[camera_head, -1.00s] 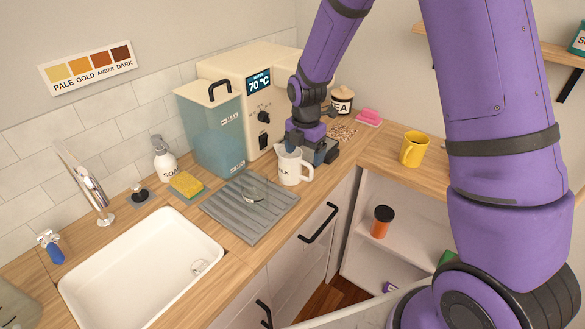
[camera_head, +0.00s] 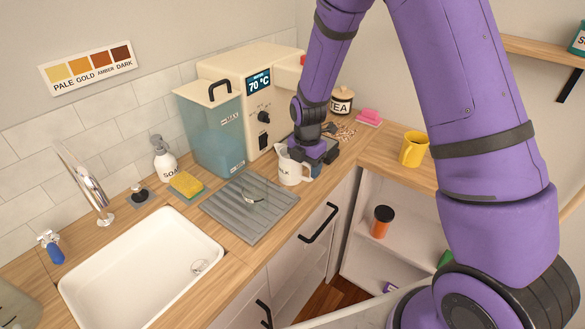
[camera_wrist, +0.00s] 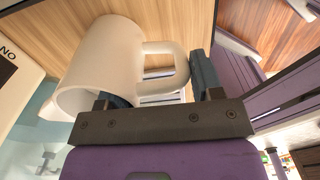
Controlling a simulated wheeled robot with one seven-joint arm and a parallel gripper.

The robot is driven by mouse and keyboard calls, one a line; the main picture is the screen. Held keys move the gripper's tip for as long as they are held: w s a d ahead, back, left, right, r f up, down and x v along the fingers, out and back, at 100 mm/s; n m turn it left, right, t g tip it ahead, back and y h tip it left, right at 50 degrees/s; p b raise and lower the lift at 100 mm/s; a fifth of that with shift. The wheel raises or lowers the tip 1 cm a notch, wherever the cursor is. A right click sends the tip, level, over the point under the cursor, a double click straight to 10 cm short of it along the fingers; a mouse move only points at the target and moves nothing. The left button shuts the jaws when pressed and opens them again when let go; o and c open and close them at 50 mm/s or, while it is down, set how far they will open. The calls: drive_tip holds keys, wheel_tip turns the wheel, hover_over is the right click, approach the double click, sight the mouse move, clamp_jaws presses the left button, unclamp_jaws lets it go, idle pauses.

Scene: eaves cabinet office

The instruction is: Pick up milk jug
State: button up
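The white milk jug (camera_head: 290,171) stands upright on the wooden counter beside the drying mat. Its lettering is partly visible, and its handle side is partly covered by my gripper (camera_head: 305,158). In the wrist view, the jug (camera_wrist: 103,62) and its loop handle fill the space in front of my gripper (camera_wrist: 157,84). One finger is to the right of the handle with a slim gap. The other finger is at the jug's rim, its tip hidden by the jug. The fingers are apart, with the handle between them, and do not look closed on it.
The cream coffee machine (camera_head: 262,78) with its blue water tank (camera_head: 212,134) stands behind the jug. The grey drying mat (camera_head: 235,222) is left of it, then the sink (camera_head: 145,262). A yellow mug (camera_head: 413,150) and tea jar (camera_head: 341,100) stand to the right.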

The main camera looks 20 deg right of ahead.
drive_tip(key=shift+c, duration=1)
drive_tip(key=shift+r, duration=0.15)
